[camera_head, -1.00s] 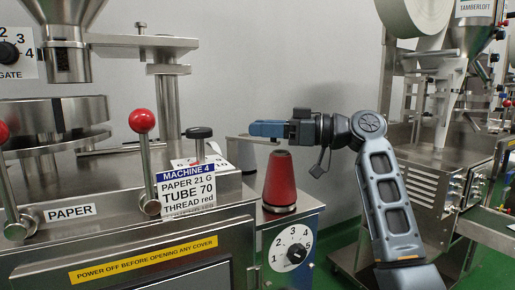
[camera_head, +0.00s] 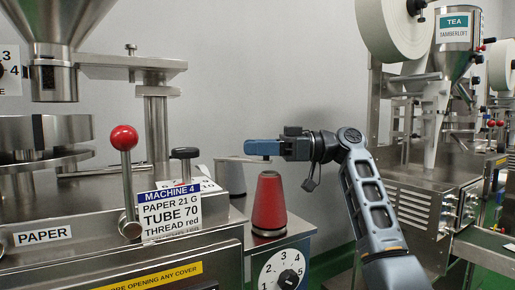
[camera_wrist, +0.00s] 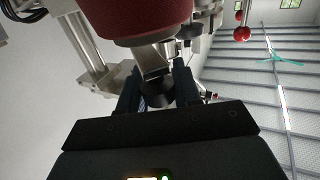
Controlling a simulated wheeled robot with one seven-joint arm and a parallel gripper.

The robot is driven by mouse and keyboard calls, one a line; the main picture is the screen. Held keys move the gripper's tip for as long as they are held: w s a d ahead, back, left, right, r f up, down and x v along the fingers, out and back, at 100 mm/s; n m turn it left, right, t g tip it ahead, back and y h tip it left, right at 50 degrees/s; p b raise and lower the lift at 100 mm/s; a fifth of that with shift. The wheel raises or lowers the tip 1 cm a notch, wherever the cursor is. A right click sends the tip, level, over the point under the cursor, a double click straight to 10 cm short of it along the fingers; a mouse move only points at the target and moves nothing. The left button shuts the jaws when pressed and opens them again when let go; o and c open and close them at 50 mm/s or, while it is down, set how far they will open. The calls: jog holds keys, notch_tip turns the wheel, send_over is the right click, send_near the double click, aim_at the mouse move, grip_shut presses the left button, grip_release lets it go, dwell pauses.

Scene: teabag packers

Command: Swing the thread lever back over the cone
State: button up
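The red cone (camera_head: 268,205) stands upright on the machine's right-hand ledge. The thin metal thread lever (camera_head: 228,160) reaches right from near a dark-knobbed post, and its far end appears above the cone's top in the head view. My gripper (camera_head: 262,148) is at that end, with its blue fingers seen from the side. In the wrist view the lever's end (camera_wrist: 152,65) has a dark round knob (camera_wrist: 156,92) between my fingers, which seem to press on it from both sides. A red rounded body, likely the cone (camera_wrist: 140,18), fills the top of that view.
A red-knobbed lever (camera_head: 124,138) and a Machine 4 sign (camera_head: 168,208) stand left of the cone. A numbered dial (camera_head: 282,270) is on the panel below it. Another machine (camera_head: 425,195) stands behind my arm on the right.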

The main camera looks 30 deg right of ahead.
jog(key=shift+o, duration=0.6)
jog(key=shift+w, duration=0.1)
jog(key=shift+d, duration=0.1)
jog(key=v, duration=0.7)
jog(key=shift+s+d, duration=0.25)
